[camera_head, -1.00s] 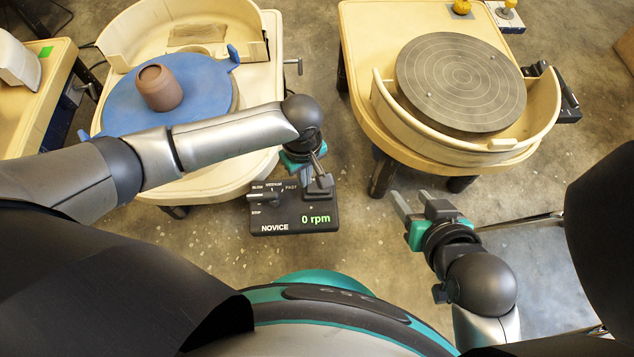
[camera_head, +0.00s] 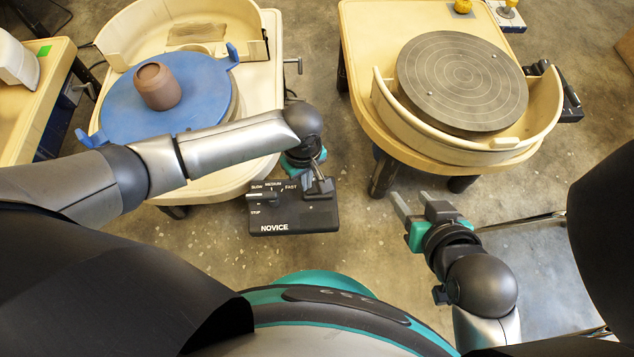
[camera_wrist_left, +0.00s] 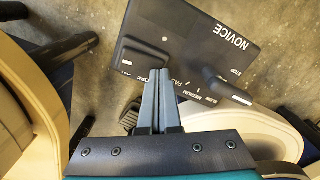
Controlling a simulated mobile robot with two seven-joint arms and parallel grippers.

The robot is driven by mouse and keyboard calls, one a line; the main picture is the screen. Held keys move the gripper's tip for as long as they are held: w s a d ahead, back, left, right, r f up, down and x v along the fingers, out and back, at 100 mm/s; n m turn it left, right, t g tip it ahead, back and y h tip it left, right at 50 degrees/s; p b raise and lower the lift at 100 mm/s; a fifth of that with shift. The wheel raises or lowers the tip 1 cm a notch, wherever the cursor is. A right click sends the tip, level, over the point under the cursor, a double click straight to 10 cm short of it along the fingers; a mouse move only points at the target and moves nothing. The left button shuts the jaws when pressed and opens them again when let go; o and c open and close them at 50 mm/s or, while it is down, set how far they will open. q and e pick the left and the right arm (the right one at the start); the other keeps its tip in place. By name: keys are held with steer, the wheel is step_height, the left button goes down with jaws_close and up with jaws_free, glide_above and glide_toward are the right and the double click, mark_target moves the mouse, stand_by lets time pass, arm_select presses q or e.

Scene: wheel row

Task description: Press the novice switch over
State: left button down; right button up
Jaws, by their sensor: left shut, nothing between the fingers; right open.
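The novice control box (camera_head: 290,222) is black, with the word NOVICE and speed labels from STOP to FAST. It is in front of the left wheel, and its display area is dark. It also fills the top of the left wrist view (camera_wrist_left: 205,55). My left gripper (camera_head: 320,182) is shut and empty, its fingers at the box's far right part. In the left wrist view its tips (camera_wrist_left: 158,74) lie over the edge of a raised dark rocker (camera_wrist_left: 142,54); exact contact is hard to tell. My right gripper (camera_head: 411,200) is open and empty, right of the box.
The left wheel table (camera_head: 262,95) carries a blue wheelhead (camera_head: 120,115) with a brown clay pot (camera_head: 158,87). The right table (camera_head: 375,40) carries a grey wheelhead (camera_head: 462,80) inside a cream splash pan (camera_head: 440,150). Bare floor lies between the tables.

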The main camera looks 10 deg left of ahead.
arm_select(q)
steer(key=shift+r+p, duration=0.25)
steer(key=shift+p, duration=0.55)
steer(key=shift+a, duration=0.1)
steer(key=shift+s+a+r+p, duration=0.1)
steer(key=shift+s+a+p, duration=0.1)
steer(key=shift+a+p, duration=0.35)
steer(key=shift+s+a+r+p, duration=0.1)
steer(key=shift+s+a+p, duration=0.05)
steer(key=shift+a+p, duration=0.35)
steer(key=shift+s+a+r+p, duration=0.1)
steer(key=shift+s+a+p, duration=0.15)
steer(key=shift+a+p, duration=0.6)
steer(key=shift+s+a+r+p, duration=0.1)
steer(key=shift+s+a+p, duration=0.15)
steer(key=shift+a+p, duration=0.55)
step_height(320, 180, up, 8)
steer(key=p, duration=0.9)
steer(key=shift+a+f, duration=0.1)
steer(key=shift+f, duration=0.05)
